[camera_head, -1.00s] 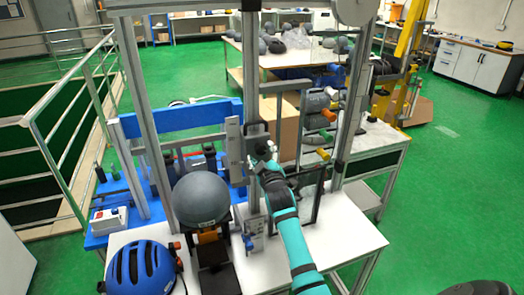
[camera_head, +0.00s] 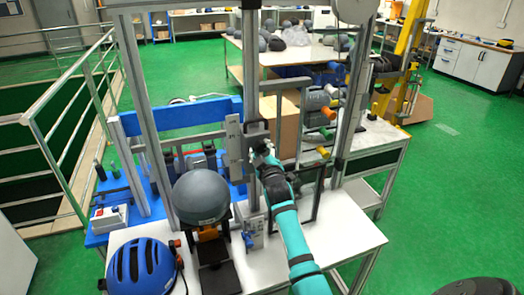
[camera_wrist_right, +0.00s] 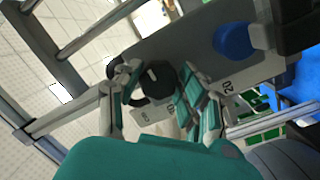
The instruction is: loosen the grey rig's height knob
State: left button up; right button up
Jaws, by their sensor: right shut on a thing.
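The grey rig's upright post (camera_head: 251,85) stands at the middle of the white bench, with a pale scale plate (camera_head: 235,150) beside it. My right gripper (camera_head: 261,148) is at the post, next to the plate. In the right wrist view, the black height knob (camera_wrist_right: 158,82) sits on a grey plate (camera_wrist_right: 195,45) with printed numbers. The fingers of my right gripper (camera_wrist_right: 160,95) are on both sides of the knob and shut on it. In the head view the gripper hides the knob. My left gripper is not in view.
A grey headform (camera_head: 202,195) stands on the rig's left side, with a blue helmet (camera_head: 143,270) in front of it. A blue knob (camera_wrist_right: 232,40) sits farther along the plate. A black frame (camera_head: 312,195) stands right of my arm. The bench's front right is clear.

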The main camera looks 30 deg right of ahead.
jog(key=shift+m, duration=0.3)
jog(key=m+p, duration=0.2)
jog(key=m, duration=0.1)
jog(key=shift+a+r+y, duration=0.1)
jog(key=shift+r+y, duration=0.05)
jog(key=shift+y, duration=0.15)
jog(key=m+p, duration=0.2)
jog(key=m, duration=0.3)
jog(key=shift+g+y+p, duration=0.35)
jog(key=shift+g+y, duration=0.05)
jog(key=m+p, duration=0.1)
jog(key=m, duration=0.3)
jog(key=shift+y, duration=0.4)
jog(key=shift+m+y+p, duration=0.3)
jog(key=shift+m+p, duration=0.05)
jog(key=shift+m, duration=1.45)
jog(key=shift+r, duration=0.1)
jog(key=o, duration=1.2)
